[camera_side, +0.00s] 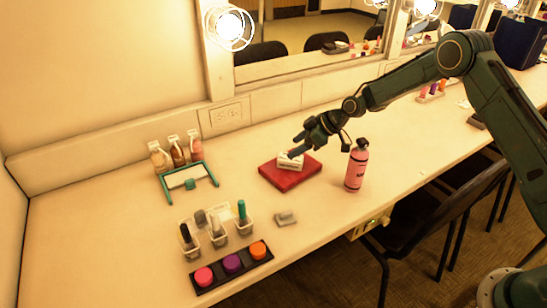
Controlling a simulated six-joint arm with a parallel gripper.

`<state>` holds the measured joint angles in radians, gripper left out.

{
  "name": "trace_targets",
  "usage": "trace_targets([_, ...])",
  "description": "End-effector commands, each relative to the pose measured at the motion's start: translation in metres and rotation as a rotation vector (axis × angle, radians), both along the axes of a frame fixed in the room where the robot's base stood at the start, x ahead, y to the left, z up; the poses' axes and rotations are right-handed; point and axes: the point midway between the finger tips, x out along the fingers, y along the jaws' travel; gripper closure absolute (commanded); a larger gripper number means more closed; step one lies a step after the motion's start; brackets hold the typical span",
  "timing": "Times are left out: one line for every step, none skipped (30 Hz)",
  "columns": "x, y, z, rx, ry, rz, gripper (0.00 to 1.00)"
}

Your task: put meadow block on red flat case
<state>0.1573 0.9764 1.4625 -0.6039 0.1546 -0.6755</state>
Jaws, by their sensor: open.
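The red flat case (284,180) lies on the counter in the middle of the view. A small whitish block (288,163) rests on top of it, towards its back; I cannot tell whether this is the meadow block, as its markings are too small to read. My gripper (295,146) is open just above and behind the whitish block, its lower finger partly overlapping it in the picture. I cannot tell if they touch. A small teal block (190,184) sits at the front of a teal-framed holder (213,176) to the left.
A pink bottle (355,168) stands right of the case, close to my arm. A small grey object (286,218) lies in front. Clear cups (217,231) and a dark tray (233,266) of round pots are at front left. Small bottles (178,152) stand near the wall.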

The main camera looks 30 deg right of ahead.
Motion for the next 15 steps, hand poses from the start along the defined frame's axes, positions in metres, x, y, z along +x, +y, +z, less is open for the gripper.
trace_targets([0.000, 0.000, 0.009, -0.001, -0.002, 0.001, 0.37])
trace_targets([0.000, 0.000, 0.013, -0.001, -0.002, 0.001, 0.37])
trace_targets([0.000, 0.000, 0.018, 0.000, -0.002, 0.000, 0.37])
trace_targets([0.000, 0.000, 0.021, 0.000, -0.001, -0.001, 0.37])
trace_targets([0.000, 0.000, 0.025, 0.000, -0.001, -0.001, 0.37])
trace_targets([0.000, 0.000, 0.029, -0.001, -0.001, -0.001, 0.37])
trace_targets([0.000, 0.000, 0.031, 0.000, 0.000, 0.000, 0.37])
trace_targets([0.000, 0.000, 0.033, 0.000, 0.000, 0.000, 0.37])
trace_targets([0.000, 0.000, 0.035, -0.001, 0.001, 0.000, 0.37])
trace_targets([0.000, 0.000, 0.037, 0.000, 0.000, 0.000, 0.37])
trace_targets([0.000, 0.000, 0.038, 0.000, 0.000, 0.000, 0.37])
trace_targets([0.000, 0.000, 0.039, 0.000, 0.000, 0.000, 0.37])
trace_targets([0.000, 0.000, 0.040, 0.000, 0.000, 0.000, 0.37])
trace_targets([0.000, 0.000, 0.040, 0.000, 0.000, 0.000, 0.37])
trace_targets([0.000, 0.000, 0.040, 0.000, 0.000, -0.001, 0.37])
